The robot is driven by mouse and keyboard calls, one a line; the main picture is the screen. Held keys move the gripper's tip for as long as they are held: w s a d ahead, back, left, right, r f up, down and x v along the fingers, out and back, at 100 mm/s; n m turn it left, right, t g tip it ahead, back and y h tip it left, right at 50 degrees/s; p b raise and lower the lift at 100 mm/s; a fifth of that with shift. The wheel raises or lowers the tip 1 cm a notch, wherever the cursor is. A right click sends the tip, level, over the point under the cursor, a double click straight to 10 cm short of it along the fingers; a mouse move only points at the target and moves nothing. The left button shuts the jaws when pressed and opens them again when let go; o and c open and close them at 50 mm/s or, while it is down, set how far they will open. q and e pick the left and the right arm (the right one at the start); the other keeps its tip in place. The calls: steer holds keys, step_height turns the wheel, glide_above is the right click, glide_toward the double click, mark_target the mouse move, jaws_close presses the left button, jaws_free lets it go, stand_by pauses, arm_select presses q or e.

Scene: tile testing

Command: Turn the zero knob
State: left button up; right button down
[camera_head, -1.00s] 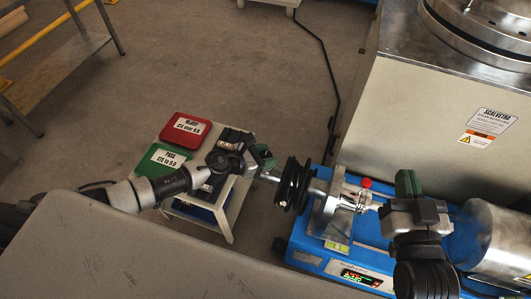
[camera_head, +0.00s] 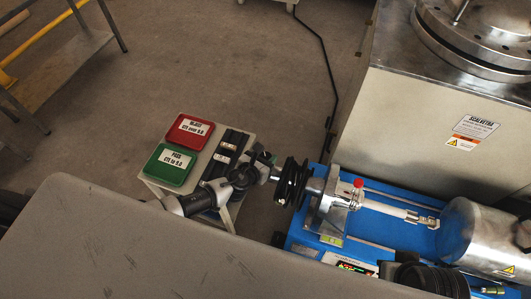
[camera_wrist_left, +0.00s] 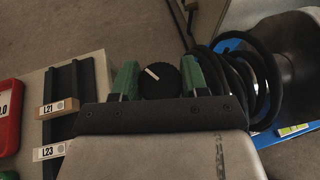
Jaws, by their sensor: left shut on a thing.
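The zero knob (camera_wrist_left: 158,82), a black ribbed disc with a white mark slanting to the upper left, shows in the left wrist view. My left gripper (camera_wrist_left: 159,84) has one green finger on each side of it and is shut on it. In the head view my left gripper (camera_head: 265,165) is at the left end of the blue instrument (camera_head: 305,237), beside the black coils; the knob is not clear there. A dark part of my right arm shows at the bottom edge, but I cannot make out its fingers.
Black coils (camera_head: 291,184) stand close right of my left gripper. A pale rod (camera_head: 397,209) lies between the metal bracket and the steel cylinder (camera_head: 485,240). Red (camera_head: 189,132) and green (camera_head: 168,166) trays and a dark rack (camera_head: 226,155) are on the small table.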

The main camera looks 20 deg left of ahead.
arm_select(q)
steer(key=shift+d+r+n+y+p, duration=0.15)
steer(key=shift+n+y+p, duration=0.15)
steer(key=shift+n+y, duration=0.2)
steer(key=n+y+p, duration=0.1)
steer(key=n+y, duration=0.1)
steer(key=y, duration=0.1)
steer(key=shift+n, duration=0.4)
steer(key=shift+f+n+y, duration=0.2)
steer(key=shift+n+y, duration=0.7)
steer(key=shift+y, duration=0.3)
steer(key=shift+n+y, duration=0.7)
steer(key=shift+y, duration=0.1)
steer(key=shift+n+g+y, duration=0.5)
steer(key=shift+n+y, duration=0.1)
steer(key=shift+n+g+y+b, duration=0.3)
steer(key=shift+n+y+b, duration=0.05)
steer(key=shift+n+y, duration=0.4)
arm_select(e)
steer(key=shift+w+x, duration=0.2)
steer(key=shift+x, duration=0.9)
steer(key=shift+a, duration=0.1)
